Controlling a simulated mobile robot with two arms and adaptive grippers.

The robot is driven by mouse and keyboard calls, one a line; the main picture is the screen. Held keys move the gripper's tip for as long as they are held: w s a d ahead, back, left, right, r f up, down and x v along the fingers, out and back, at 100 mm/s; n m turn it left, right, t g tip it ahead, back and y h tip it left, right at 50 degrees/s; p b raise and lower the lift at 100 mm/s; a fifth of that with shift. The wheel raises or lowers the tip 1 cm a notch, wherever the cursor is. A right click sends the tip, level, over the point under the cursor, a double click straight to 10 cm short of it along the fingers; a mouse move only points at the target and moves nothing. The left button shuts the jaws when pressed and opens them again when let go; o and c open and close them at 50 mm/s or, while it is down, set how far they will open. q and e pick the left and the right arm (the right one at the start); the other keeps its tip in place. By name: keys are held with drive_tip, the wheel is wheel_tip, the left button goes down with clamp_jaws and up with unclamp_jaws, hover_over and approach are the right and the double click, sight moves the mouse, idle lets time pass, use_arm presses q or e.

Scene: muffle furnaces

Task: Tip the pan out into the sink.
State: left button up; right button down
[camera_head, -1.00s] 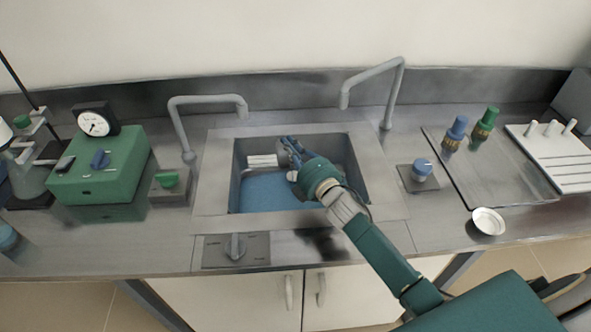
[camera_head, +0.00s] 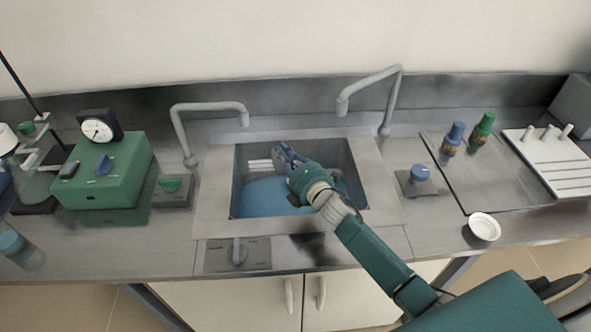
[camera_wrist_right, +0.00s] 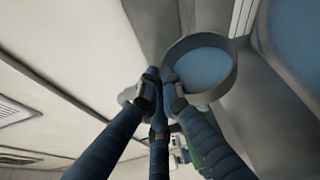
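The sink (camera_head: 210,195) is set in the steel counter, with blue on its floor. My right gripper (camera_head: 288,154) reaches down into the sink from the front right. In the right wrist view my right gripper's dark blue fingers (camera_wrist_right: 162,82) are closed together at the edge of the pan (camera_wrist_right: 226,88). The pan is a round, shallow grey dish with blue showing inside its rim. In the head view the pan is largely hidden by the hand, and its exact tilt is hard to tell. My left gripper is out of view.
Two grey taps (camera_head: 183,135) and (camera_head: 392,105) arch behind the sink. A green box with a gauge (camera_head: 115,168) stands left. Blue and green bottles (camera_head: 452,140) and (camera_head: 481,132), a white dish (camera_head: 484,228) and a white rack (camera_head: 548,160) are at right.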

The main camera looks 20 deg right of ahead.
drive_tip(key=shift+w+a+r+n+p, duration=0.1)
drive_tip(key=shift+w+a+n+p, duration=0.05)
drive_tip(key=shift+a+n+p, duration=0.4)
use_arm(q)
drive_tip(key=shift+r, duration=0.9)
use_arm(e)
drive_tip(key=shift+a+f+g, duration=0.1)
drive_tip(key=shift+f+g, duration=0.15)
drive_tip(key=shift+g, duration=0.05)
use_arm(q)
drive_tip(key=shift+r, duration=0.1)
use_arm(e)
drive_tip(key=shift+a+n, duration=0.1)
drive_tip(key=shift+n, duration=0.15)
